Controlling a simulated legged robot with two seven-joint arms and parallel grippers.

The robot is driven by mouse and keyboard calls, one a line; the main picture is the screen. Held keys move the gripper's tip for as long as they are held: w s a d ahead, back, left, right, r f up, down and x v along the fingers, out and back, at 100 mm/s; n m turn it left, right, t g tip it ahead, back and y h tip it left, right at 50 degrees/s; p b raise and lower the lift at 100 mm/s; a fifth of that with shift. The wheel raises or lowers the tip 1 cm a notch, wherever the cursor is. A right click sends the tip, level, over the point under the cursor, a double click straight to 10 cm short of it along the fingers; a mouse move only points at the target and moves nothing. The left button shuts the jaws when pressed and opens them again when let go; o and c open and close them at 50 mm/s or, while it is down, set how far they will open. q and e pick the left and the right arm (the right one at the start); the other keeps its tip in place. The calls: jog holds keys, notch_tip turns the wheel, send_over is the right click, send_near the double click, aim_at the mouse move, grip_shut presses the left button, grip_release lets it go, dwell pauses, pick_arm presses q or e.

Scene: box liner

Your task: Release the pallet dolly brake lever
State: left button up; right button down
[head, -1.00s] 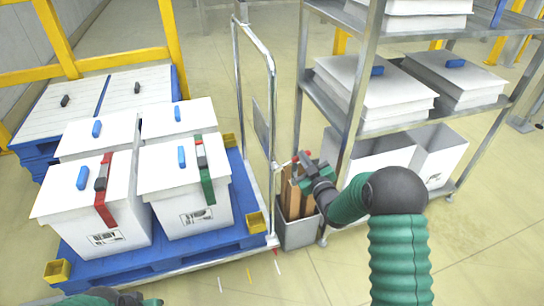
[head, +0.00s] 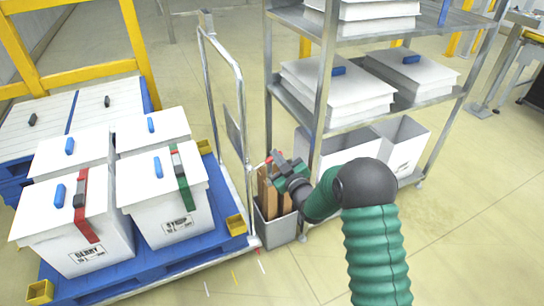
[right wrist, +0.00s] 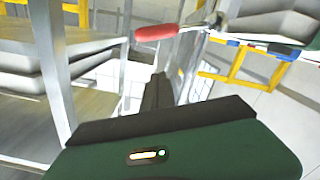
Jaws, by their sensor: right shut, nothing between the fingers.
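The pallet dolly (head: 247,245) stands at the left, with a tall metal push handle (head: 241,125) at its right end. The brake lever's red grip (head: 269,159) shows beside that handle. In the right wrist view the red grip (right wrist: 158,32) lies on a metal rod, up and ahead of my fingers. My right gripper (head: 277,164) is shut and empty, close to the lever. In the right wrist view its dark fingers (right wrist: 157,92) are together, and the grip appears beyond their tips. I cannot tell from the head view whether they touch. My left gripper is out of view.
Blue pallets carry several white lidded boxes (head: 165,185). A grey bin (head: 277,228) with brown pieces stands below my right gripper. A metal shelf rack (head: 325,80) with white stacks and open boxes is close on the right. The floor in front is clear.

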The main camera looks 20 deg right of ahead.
jog(key=s+p, duration=0.1)
jog(key=s, duration=0.6)
jog(key=shift+s+p, duration=0.2)
jog(key=shift+p, duration=0.1)
jog(key=s+a+f+m+g, duration=0.25)
jog(key=s+g, duration=0.25)
jog(key=s, duration=0.4)
jog(key=s+a+f+m+g, duration=0.1)
jog(key=s+a+g, duration=0.35)
jog(key=s, duration=0.35)
jog(key=s+a+f+m+g, duration=0.25)
jog(key=s+g, duration=0.25)
jog(key=s, duration=0.4)
notch_tip(320, 180, up, 29)
jog(key=p, duration=2.9)
jog(key=shift+s+r+n, duration=0.15)
jog(key=shift+s+n, duration=0.05)
jog(key=shift+n, duration=0.2)
